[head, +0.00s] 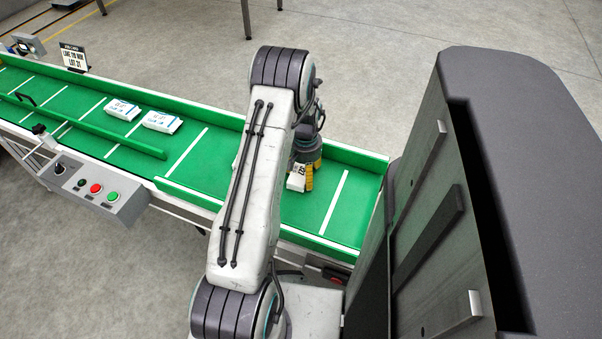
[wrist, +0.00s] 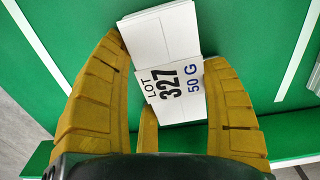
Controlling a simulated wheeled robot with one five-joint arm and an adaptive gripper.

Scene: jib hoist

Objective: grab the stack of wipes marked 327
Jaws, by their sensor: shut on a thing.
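The white stack of wipes (wrist: 168,72) lies on the green belt in the wrist view, with a label reading LOT 327, 50 G. My gripper (wrist: 168,85) has its yellow fingers on either side of the stack and is shut on it. In the head view my gripper (head: 305,178) is down over the right part of the belt, with part of the stack (head: 296,182) showing white beside it. My arm hides the rest of the stack there.
The green conveyor belt (head: 185,150) has white cross lines and raised green side rails. Two other white packs, one (head: 122,109) and another (head: 162,122), lie further left. A sign (head: 73,57) stands at the far edge. A control box (head: 95,188) with buttons hangs on the near side.

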